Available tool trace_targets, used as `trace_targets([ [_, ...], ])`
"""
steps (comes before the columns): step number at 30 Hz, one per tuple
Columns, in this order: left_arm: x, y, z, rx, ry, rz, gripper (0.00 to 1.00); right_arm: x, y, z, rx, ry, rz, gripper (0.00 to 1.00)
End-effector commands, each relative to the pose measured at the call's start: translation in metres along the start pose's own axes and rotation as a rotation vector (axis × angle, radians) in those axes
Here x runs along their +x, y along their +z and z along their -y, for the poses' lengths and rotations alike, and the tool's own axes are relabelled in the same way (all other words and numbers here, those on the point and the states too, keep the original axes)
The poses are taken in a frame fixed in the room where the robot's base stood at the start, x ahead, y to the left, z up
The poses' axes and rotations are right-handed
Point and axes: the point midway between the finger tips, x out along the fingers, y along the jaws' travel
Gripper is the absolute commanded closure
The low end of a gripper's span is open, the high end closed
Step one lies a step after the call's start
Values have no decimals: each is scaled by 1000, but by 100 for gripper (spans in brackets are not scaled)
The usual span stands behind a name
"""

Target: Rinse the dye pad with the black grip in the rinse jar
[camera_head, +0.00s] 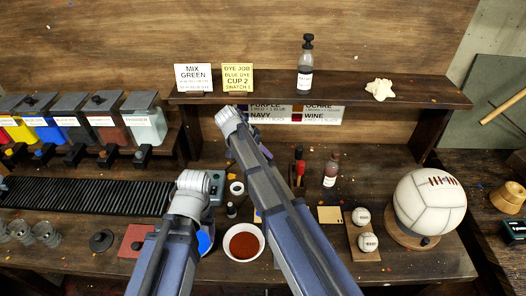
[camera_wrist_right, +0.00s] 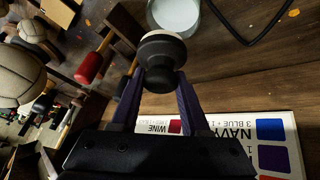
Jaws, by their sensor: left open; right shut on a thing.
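In the right wrist view my right gripper (camera_wrist_right: 160,78) is shut on the black grip (camera_wrist_right: 161,52) of a dye pad. The pad's pale round edge (camera_wrist_right: 160,36) shows at the far end of the grip. Just beyond it is a white-rimmed round jar (camera_wrist_right: 175,14) with pale liquid, partly cut off by the frame; the pad looks apart from it, though the height is hard to judge. In the head view the right arm reaches up and left and hides its gripper. The left arm stands left of it; its fingers do not show.
A bowl of red-brown dye (camera_head: 243,242) stands between the arms. A shelf (camera_head: 420,92) holds cards and a bottle (camera_head: 306,68). Dye bins (camera_head: 100,120) stand at left. A large white ball (camera_head: 428,202) rests on a stand at right. Red-handled tools (camera_wrist_right: 92,68) stand close by.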

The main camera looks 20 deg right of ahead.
Motion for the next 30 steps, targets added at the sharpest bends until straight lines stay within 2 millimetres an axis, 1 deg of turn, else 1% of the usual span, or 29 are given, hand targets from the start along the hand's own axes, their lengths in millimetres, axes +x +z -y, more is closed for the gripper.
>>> trace_targets([
  [1,6,0,0,0,0,0,34,5,3,1,0,0,0,99],
  [5,16,-1,-2,-1,0,0,34,13,8,3,1,0,0,99],
  [24,75,-4,-7,-1,0,0,34,64,37,15,1,0,0,99],
  [30,84,-5,-8,-1,0,0,34,72,42,16,1,0,0,99],
])
